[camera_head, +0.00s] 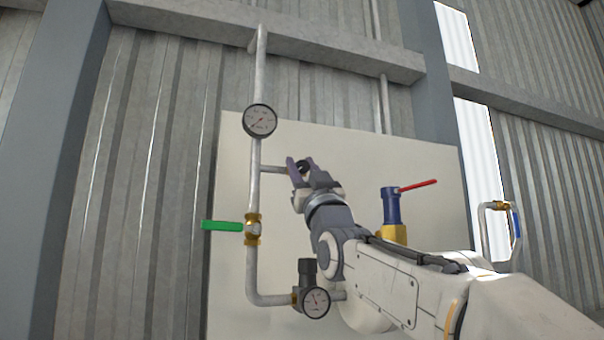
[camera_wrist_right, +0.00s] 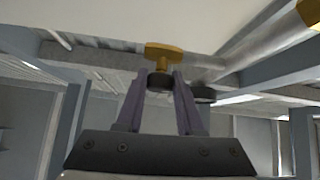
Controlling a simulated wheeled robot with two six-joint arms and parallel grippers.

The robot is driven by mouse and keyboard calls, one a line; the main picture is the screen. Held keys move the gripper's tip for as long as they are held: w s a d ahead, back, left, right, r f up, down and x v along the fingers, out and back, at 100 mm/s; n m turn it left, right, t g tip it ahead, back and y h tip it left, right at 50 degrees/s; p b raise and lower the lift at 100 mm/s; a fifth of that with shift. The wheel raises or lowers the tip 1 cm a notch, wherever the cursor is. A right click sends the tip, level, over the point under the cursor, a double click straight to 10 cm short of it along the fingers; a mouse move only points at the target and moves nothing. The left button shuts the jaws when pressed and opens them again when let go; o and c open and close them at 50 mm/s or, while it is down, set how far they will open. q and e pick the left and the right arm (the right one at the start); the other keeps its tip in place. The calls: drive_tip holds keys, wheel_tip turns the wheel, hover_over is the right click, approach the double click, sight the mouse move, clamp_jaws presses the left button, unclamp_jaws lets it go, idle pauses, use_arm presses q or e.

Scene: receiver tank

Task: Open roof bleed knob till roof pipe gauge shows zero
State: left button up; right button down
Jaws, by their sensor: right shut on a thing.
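The roof bleed knob (camera_head: 304,167) is a small dark knob at the end of a short side pipe, mostly hidden by my right gripper in the head view. In the right wrist view the black knob (camera_wrist_right: 159,81) sits between the fingertips, below a brass fitting (camera_wrist_right: 163,53). My right gripper (camera_head: 301,167) is shut on this knob; its fingers (camera_wrist_right: 160,84) show on both sides of it. The roof pipe gauge (camera_head: 260,121) is a round white dial with a dark rim on the vertical pipe, above left of the gripper. Its reading is too small to tell. My left gripper is not in view.
A green-handled valve (camera_head: 222,226) sits on the pipe at left. A second gauge (camera_head: 315,302) with a dark regulator is below. A blue valve (camera_head: 392,206) with a red lever stands right of my wrist, close to my arm. A pale panel (camera_head: 237,150) is behind.

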drive_tip(key=m+t+h, duration=0.1)
drive_tip(key=m+h, duration=0.1)
drive_tip(key=m, duration=0.1)
drive_tip(key=shift+h, duration=0.3)
drive_tip(key=shift+s+r+m+h, duration=0.1)
drive_tip(key=shift+r+m+h, duration=0.05)
drive_tip(key=shift+m+h, duration=0.6)
drive_tip(key=m+h+p, duration=0.1)
drive_tip(key=m+h, duration=0.3)
drive_tip(key=shift+r+m+h, duration=0.15)
drive_tip(key=shift+m+h, duration=0.1)
drive_tip(key=shift+h, duration=0.1)
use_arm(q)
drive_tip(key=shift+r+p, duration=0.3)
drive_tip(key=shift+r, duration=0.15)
use_arm(e)
drive_tip(key=shift+d+m+h, duration=0.1)
drive_tip(key=shift+m+h, duration=0.6)
drive_tip(key=shift+m, duration=0.1)
drive_tip(key=c, duration=0.5)
unclamp_jaws()
drive_tip(key=shift+f, duration=0.2)
drive_tip(key=shift+c, duration=0.2)
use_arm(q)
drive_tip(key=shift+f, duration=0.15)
use_arm(e)
drive_tip(key=shift+f, duration=0.15)
